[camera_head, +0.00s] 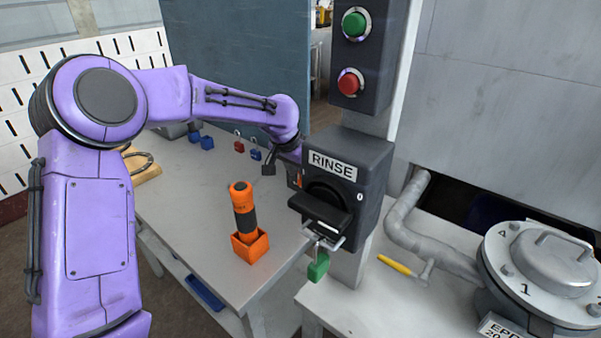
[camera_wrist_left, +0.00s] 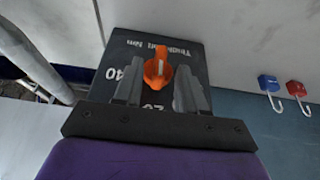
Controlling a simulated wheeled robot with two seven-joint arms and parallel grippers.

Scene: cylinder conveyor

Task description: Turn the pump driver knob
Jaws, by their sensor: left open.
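An orange pointer knob (camera_wrist_left: 157,68) is on a dark panel (camera_wrist_left: 190,54) with white numbers and lettering, seen upside down in the left wrist view. My left gripper (camera_wrist_left: 158,92) is open, with one grey finger on each side of the knob. I cannot tell whether the fingers touch it. In the head view my left gripper (camera_head: 270,160) is just left of the dark RINSE box (camera_head: 368,165), partly hidden behind it. Only a sliver of orange shows there. My right gripper is not in view.
Green (camera_head: 354,24) and red (camera_head: 350,82) buttons are above. A metal pot (camera_head: 545,265) and pipe are at right.

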